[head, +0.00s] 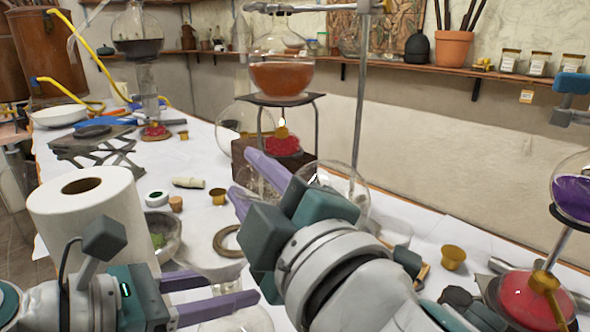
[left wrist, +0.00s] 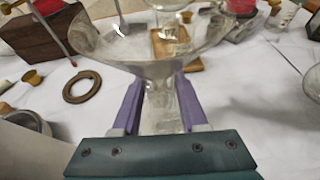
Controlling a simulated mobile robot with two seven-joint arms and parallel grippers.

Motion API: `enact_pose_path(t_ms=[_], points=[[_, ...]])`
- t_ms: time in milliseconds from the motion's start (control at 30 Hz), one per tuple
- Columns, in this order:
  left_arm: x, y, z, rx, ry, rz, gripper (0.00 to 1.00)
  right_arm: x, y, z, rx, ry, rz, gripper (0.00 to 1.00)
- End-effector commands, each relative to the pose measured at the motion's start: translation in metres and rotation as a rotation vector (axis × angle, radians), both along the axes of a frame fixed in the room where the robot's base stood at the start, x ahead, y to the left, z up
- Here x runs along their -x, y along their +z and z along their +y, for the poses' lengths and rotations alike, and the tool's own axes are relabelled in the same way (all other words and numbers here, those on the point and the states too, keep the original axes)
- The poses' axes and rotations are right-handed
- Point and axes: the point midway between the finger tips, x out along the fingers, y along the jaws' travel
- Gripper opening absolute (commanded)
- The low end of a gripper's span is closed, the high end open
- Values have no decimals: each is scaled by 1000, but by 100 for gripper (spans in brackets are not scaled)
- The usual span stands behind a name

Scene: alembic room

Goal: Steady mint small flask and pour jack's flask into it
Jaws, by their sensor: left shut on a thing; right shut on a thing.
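My left gripper (head: 222,290) is low in the head view, shut on a clear glass vessel (head: 238,318) that seems to be the mint small flask. In the left wrist view its narrow neck (left wrist: 162,108) is between the purple fingers, and its wide clear body (left wrist: 150,68) flares out beyond them. I see no mint colour on it. My right gripper (head: 250,180) is higher and further off, its fingers shut on clear glass (head: 262,184), probably jack's flask. The right gripper and wrist hide much of that flask, and its contents cannot be made out.
A round flask of orange liquid (head: 281,78) stands on a tripod over a lit burner behind the right gripper. A paper towel roll (head: 92,212) and a stone bowl (head: 162,236) are at left. A brown ring (head: 228,241) lies mid-table. A purple flask (head: 573,198) is at right.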

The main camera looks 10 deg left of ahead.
Motion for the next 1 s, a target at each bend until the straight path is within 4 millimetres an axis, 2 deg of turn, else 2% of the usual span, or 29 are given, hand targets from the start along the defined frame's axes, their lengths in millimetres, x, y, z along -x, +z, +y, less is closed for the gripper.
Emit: enact_pose_path(t_ms=[200,1000], points=[[0,0,0,-1,0,1,0,10,-8,14,341,1,-248,0],[0,0,0,-1,0,1,0,9,-6,12,356,-1,-262,0]])
